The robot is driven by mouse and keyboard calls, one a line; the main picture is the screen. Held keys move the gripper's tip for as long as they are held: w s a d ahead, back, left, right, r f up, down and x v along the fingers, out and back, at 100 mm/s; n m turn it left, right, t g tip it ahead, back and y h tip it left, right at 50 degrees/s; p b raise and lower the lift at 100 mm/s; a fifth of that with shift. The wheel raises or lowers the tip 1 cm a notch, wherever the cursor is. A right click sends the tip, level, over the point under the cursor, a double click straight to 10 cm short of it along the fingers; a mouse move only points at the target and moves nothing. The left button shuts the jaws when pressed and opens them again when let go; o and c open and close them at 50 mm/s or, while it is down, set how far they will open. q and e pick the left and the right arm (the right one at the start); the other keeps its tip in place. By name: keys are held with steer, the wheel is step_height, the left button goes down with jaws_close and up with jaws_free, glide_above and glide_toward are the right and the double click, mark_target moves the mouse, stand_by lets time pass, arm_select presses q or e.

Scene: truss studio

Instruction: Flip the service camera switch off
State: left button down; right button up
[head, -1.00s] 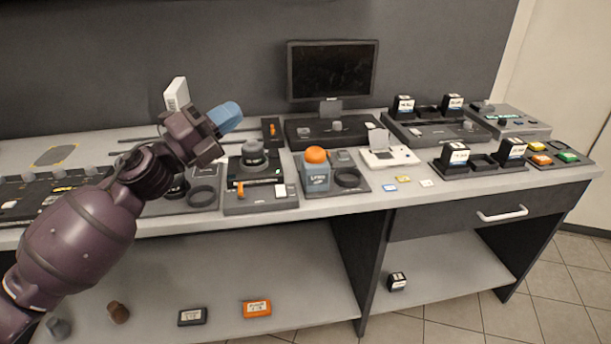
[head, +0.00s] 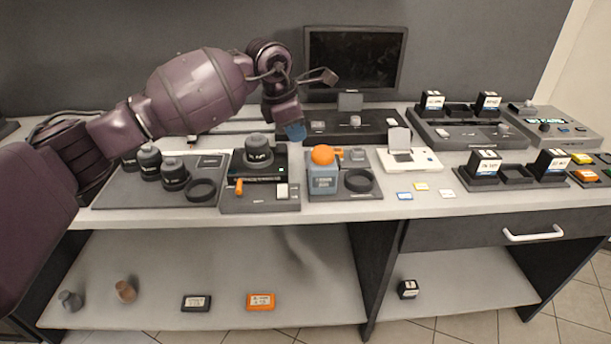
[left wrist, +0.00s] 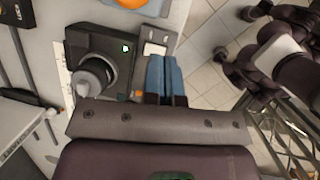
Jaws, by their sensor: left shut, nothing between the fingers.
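The device with a black box and a round dark lens-like part (head: 258,152) stands on a grey base plate (head: 262,203) at the bench's front middle. A white rocker-like switch (head: 282,190) and an orange lever (head: 239,186) sit on that plate. I cannot read whether the switch is on or off. My left gripper (head: 295,132), with blue fingers, is shut and empty, pointing down by the device. In the left wrist view the shut fingers (left wrist: 166,80) appear close to the white switch (left wrist: 154,49); contact is unclear. The black box (left wrist: 102,62) is left of them.
A blue-grey block with an orange ball (head: 323,172) stands just right of the device. Black knobs (head: 175,174) stand to its left. A monitor (head: 355,62) is behind. A white box-like instrument (head: 409,158) and small coloured cards lie further right. The lower shelf (head: 220,260) holds several items.

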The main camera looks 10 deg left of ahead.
mark_target(281, 187)
arm_select(q)
steer(key=a+y, duration=0.2)
steer(key=a+m+g+y, duration=0.1)
steer(key=a, duration=0.1)
steer(key=shift+s+f, duration=0.4)
arm_select(e)
steer(key=shift+d, duration=0.25)
arm_select(q)
steer(key=f, duration=0.4)
steer(key=w+f, duration=0.1)
steer(key=f, duration=0.4)
steer(key=f+b, duration=0.1)
steer(key=f, duration=0.4)
steer(key=shift+w+a, duration=0.2)
steer(key=shift+w, duration=0.15)
arm_select(e)
steer(key=shift+a+f, duration=0.1)
steer(key=shift+f, duration=0.25)
arm_select(q)
steer(key=shift+r, duration=0.1)
